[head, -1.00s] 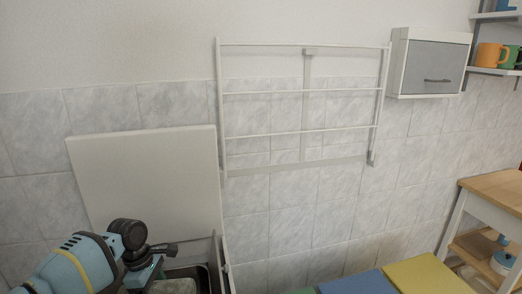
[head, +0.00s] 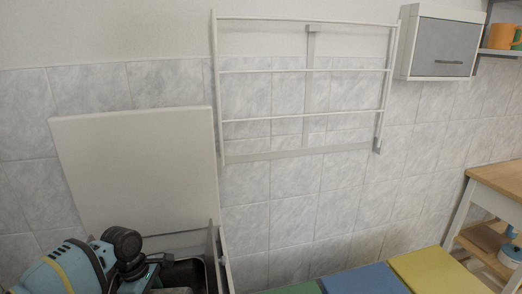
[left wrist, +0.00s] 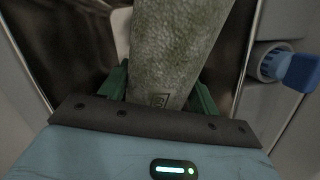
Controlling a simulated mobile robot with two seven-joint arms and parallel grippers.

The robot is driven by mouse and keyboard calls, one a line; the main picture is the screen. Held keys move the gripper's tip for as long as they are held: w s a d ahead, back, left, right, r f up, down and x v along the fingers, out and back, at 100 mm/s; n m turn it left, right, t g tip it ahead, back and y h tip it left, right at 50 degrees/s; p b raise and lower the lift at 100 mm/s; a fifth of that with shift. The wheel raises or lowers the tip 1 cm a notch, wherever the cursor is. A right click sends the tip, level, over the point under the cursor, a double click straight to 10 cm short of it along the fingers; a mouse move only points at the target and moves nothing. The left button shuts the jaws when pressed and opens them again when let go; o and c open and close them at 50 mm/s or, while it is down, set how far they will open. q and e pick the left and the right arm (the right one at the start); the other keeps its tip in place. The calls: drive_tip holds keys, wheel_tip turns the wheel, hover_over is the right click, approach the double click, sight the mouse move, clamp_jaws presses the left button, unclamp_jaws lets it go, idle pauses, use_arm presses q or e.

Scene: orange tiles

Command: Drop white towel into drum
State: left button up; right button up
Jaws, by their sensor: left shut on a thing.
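The towel (left wrist: 180,45) looks grey-white and textured in the left wrist view. It hangs between the green fingers of my left gripper (left wrist: 160,88), which is shut on it. Shiny dark metal drum walls (left wrist: 65,45) show on both sides of the towel. In the head view the open-topped washer has its pale lid (head: 135,165) raised against the wall, and the dark drum opening (head: 190,272) sits below it. My left gripper (head: 148,282) is at this opening, partly cut off by the lower picture edge. My right gripper is in neither view.
A blue cap or knob (left wrist: 285,66) is beside the opening. A white wall rack (head: 300,95) and a grey-fronted cabinet (head: 440,45) hang behind. Green, blue (head: 365,279) and yellow (head: 440,270) panels lie right of the washer. A wooden-topped table (head: 500,178) stands far right.

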use_arm(q)
drive_tip(key=shift+r, duration=0.1)
drive_tip(key=o, duration=1.3)
drive_tip(key=p+v, duration=0.1)
drive_tip(key=v, duration=0.6)
drive_tip(key=shift+a+r, duration=0.15)
drive_tip(key=shift+r, duration=0.2)
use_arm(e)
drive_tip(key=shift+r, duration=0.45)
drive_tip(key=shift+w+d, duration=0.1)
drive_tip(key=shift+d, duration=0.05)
